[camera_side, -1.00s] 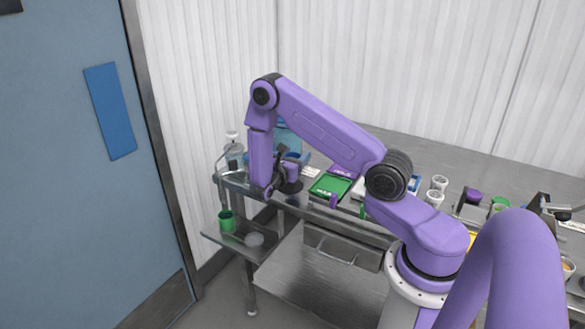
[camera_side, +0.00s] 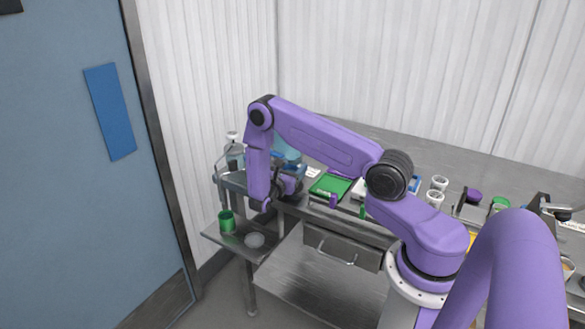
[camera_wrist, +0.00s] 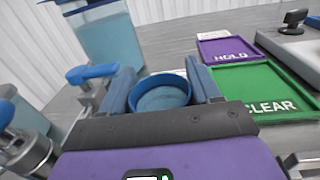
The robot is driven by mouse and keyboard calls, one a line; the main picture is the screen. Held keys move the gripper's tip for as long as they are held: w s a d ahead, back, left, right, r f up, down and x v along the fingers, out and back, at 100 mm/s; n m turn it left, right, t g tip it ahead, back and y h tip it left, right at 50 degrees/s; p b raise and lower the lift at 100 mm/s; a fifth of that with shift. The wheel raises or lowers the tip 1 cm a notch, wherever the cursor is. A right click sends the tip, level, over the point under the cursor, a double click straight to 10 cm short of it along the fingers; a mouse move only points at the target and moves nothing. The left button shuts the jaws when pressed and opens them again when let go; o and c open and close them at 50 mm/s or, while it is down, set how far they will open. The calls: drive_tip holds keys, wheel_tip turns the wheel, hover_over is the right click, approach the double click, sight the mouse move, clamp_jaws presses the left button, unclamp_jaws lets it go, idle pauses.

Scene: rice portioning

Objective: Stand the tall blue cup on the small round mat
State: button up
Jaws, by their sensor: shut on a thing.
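The blue cup (camera_wrist: 160,97) is between the two grey-blue fingers of my gripper (camera_wrist: 160,88) in the wrist view. I look into its round open mouth, and the gripper is shut on it. Its lower part is hidden, so I cannot tell whether it touches the surface below. In the side view my gripper (camera_side: 287,185) is low at the left end of the bench, and my arm hides most of the cup.
A green CLEAR tray (camera_wrist: 262,90) and purple HOLD tray (camera_wrist: 226,49) lie to the right. A large pale-blue container (camera_wrist: 108,38) stands behind left, with a blue-handled metal fitting (camera_wrist: 92,74) near the left finger. A green cup (camera_side: 227,222) stands on a lower shelf.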

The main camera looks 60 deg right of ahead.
drive_tip(key=o, duration=0.8)
drive_tip(key=shift+o, duration=0.2)
drive_tip(key=shift+r, duration=0.1)
drive_tip(key=s+a+r+m+g+y, duration=0.1)
drive_tip(key=s+a+r, duration=0.15)
drive_tip(key=a, duration=0.55)
drive_tip(key=s+a+r+m+y, duration=0.1)
drive_tip(key=a+r+m, duration=0.15)
drive_tip(key=a, duration=0.55)
drive_tip(key=s+a+r+y, duration=0.3)
drive_tip(key=s+a+y, duration=0.2)
drive_tip(key=s, duration=0.3)
drive_tip(key=s+a+r+m+y, duration=0.1)
drive_tip(key=s+a+r+y, duration=0.2)
drive_tip(key=s+y, duration=0.3)
drive_tip(key=s+a+r+m+y, duration=0.1)
drive_tip(key=s+a+r+y, duration=0.3)
drive_tip(key=s, duration=0.7)
drive_tip(key=a+y, duration=0.1)
drive_tip(key=a, duration=0.1)
drive_tip(key=shift+s+a, duration=0.3)
drive_tip(key=shift+s, duration=0.1)
drive_tip(key=shift+m, duration=0.25)
